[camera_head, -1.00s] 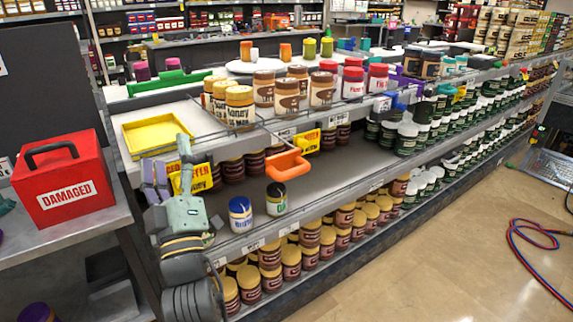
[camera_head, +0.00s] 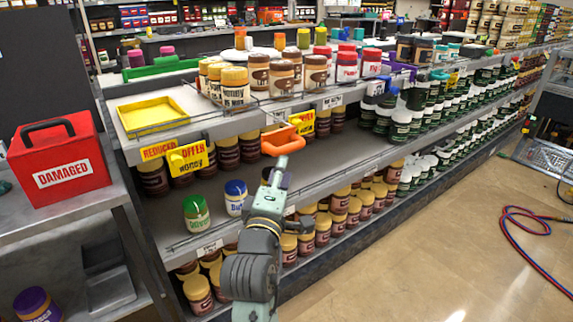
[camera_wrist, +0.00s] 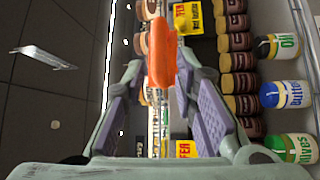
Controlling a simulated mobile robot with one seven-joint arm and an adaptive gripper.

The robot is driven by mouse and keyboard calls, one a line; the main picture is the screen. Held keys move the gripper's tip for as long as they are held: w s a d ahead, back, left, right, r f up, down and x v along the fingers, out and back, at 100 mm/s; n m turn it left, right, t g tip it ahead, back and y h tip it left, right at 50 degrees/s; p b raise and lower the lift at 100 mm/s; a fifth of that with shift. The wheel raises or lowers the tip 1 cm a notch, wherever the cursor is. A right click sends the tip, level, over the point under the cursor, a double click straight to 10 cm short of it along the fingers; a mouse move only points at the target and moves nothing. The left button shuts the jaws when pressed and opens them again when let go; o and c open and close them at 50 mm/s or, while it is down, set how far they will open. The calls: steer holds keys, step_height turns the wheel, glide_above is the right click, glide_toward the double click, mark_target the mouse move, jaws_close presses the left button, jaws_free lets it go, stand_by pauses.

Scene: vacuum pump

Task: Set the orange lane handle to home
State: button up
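The orange lane handle (camera_head: 277,146) is a loop at the front edge of the upper shelf, beside a yellow offer tag (camera_head: 302,124). My gripper (camera_head: 282,162) is just in front of and below the handle, its fingers pointing at it. In the wrist view the handle (camera_wrist: 162,66) lies between the two fingertips (camera_wrist: 160,78). The fingers, with purple pads, are spread, with narrow gaps beside the handle. I cannot tell whether either finger touches it. Part of the handle's lower right side is close behind the gripper in the head view.
Brown-labelled jars (camera_head: 283,76) stand on the upper shelf behind wire rails. A green-lidded jar (camera_head: 196,213) and a blue-lidded jar (camera_head: 236,197) stand on the shelf below, left of my arm. A red DAMAGED box (camera_head: 62,163) is at the left. The floor at right is mostly clear.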

mark_target(285, 153)
steer(key=p+x, duration=0.1)
steer(key=x, duration=0.6)
steer(key=shift+w+r, duration=0.15)
steer(key=shift+w, duration=0.5)
steer(key=shift+c, duration=0.5)
jaws_close()
